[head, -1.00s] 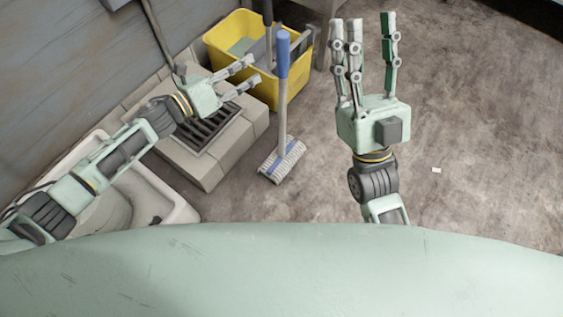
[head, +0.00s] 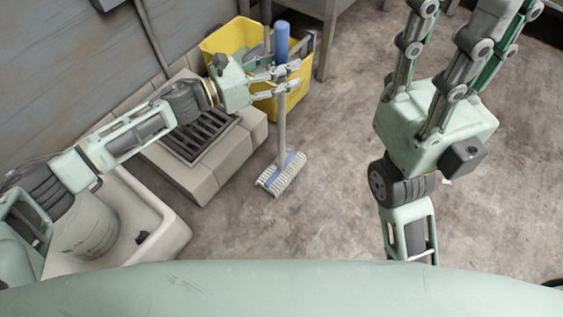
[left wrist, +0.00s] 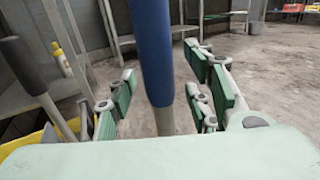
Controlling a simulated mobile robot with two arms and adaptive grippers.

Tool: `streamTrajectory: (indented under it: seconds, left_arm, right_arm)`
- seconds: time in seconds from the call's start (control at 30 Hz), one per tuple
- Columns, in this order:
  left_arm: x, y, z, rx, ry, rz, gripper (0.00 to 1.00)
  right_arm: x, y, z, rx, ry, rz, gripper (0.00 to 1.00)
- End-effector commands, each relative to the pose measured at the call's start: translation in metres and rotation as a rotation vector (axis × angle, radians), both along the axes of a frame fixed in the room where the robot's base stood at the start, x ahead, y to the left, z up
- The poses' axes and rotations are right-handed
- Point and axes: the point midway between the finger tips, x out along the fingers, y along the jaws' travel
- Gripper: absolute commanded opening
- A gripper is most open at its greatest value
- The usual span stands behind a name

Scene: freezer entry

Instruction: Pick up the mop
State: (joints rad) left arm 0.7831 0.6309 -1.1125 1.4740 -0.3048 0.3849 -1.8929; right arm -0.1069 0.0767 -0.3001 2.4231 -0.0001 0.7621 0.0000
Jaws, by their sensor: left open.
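The mop stands upright with its blue grip (head: 282,40), a grey pole below, and a white-and-blue head (head: 281,172) on the floor. My left gripper (head: 292,77) is at the pole just below the blue grip, its fingers open. In the left wrist view the mop's blue grip and pole (left wrist: 152,50) stand between the spread fingers of my left gripper (left wrist: 163,88). The fingers are not closed on it. My right gripper (head: 470,25) is raised at the right, open and empty, its fingertips partly cut off by the frame's top edge.
A yellow mop bucket (head: 228,38) stands just behind the mop. A raised drain with a grate (head: 200,137) and a white basin (head: 160,222) lie along the left wall. A metal table leg (head: 324,50) is behind. The floor right of the mop is clear.

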Motion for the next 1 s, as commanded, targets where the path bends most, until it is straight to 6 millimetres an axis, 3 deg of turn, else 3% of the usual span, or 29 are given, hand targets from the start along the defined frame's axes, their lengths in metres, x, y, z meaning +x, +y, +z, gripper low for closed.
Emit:
streamTrajectory:
  seconds: [0.23, 0.73, 1.0]
  left_arm:
    - [0.0009, -0.0010, 0.0002, 0.000, 0.001, 0.001, 0.45]
    - [0.0008, -0.0007, 0.0001, -0.001, 0.002, 0.001, 0.01]
    - [0.0010, -0.0011, 0.0028, -0.003, 0.000, 0.000, 0.00]
  right_arm:
    - [0.0001, 0.0001, 0.0007, 0.000, -0.001, 0.000, 0.40]
    - [0.0004, 0.0002, 0.0004, 0.000, 0.000, 0.000, 0.40]
    - [0.0004, 0.0003, 0.0007, 0.000, 0.001, 0.000, 0.40]
